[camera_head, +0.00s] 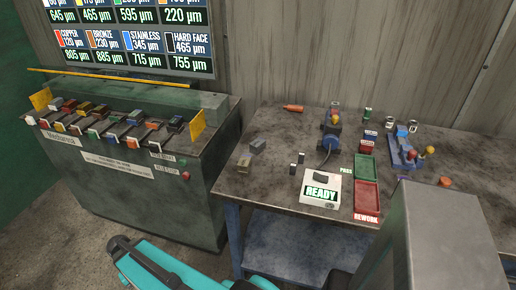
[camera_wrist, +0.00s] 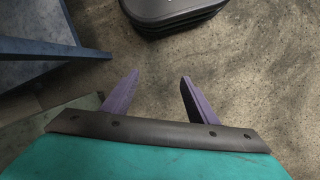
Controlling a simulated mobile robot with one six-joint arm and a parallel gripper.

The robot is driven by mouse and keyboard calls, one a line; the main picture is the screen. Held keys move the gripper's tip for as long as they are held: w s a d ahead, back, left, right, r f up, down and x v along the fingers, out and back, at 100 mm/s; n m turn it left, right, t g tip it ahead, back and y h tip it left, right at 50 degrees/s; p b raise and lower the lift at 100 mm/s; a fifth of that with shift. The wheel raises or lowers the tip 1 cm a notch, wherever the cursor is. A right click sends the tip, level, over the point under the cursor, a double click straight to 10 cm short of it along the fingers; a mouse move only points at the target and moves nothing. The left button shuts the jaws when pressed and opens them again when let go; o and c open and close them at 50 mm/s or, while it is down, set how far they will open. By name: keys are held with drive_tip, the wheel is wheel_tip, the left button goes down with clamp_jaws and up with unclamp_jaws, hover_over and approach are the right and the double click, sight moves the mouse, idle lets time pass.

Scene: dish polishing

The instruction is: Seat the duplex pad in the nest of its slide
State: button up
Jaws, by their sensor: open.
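My gripper (camera_wrist: 160,80) shows in the wrist view with two purple fingers spread apart and nothing between them, over bare floor. In the head view its fingers cannot be made out. A row of small slides with coloured blocks (camera_head: 120,118) lies along the top of the grey machine at left. I cannot tell which of these is the duplex pad or its slide, and the nest cannot be made out.
The workbench (camera_head: 285,185) carries a READY box (camera_head: 321,191), a green tray (camera_head: 365,167), a red tray (camera_head: 367,196) and blue fixtures (camera_head: 402,152). Yellow plates (camera_head: 197,128) flank the slide row. A blue lower shelf (camera_head: 285,250) lies under the bench.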

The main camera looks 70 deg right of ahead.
drive_tip(key=w+d+r+m+t+h+b, duration=0.1)
drive_tip(key=w+d+r+m, duration=0.15)
drive_tip(key=d+r, duration=0.5)
drive_tip(key=w+d+r+m+t, duration=0.1)
drive_tip(key=w+d+r+m, duration=0.3)
drive_tip(key=d, duration=0.6)
drive_tip(key=s+d+r+m+h+b, duration=0.1)
drive_tip(key=s+d+r+m+h, duration=0.15)
drive_tip(key=d+r, duration=1.15)
drive_tip(key=s+d+r+m, duration=0.7)
drive_tip(key=s+d+r, duration=1)
drive_tip(key=s+r, duration=0.3)
drive_tip(key=shift+s+m+h+b, duration=0.35)
drive_tip(key=shift+s+m+h, duration=0.1)
drive_tip(key=shift+s, duration=0.6)
drive_tip(key=shift+d+f, duration=0.15)
drive_tip(key=shift+f, duration=0.05)
drive_tip(key=p, duration=0.1)
hover_over(257, 143)
drive_tip(key=a, duration=0.2)
drive_tip(key=shift+w+f, duration=0.25)
drive_tip(key=shift+f, duration=1.65)
drive_tip(key=shift+w+f, duration=0.2)
drive_tip(key=shift+f, duration=1.8)
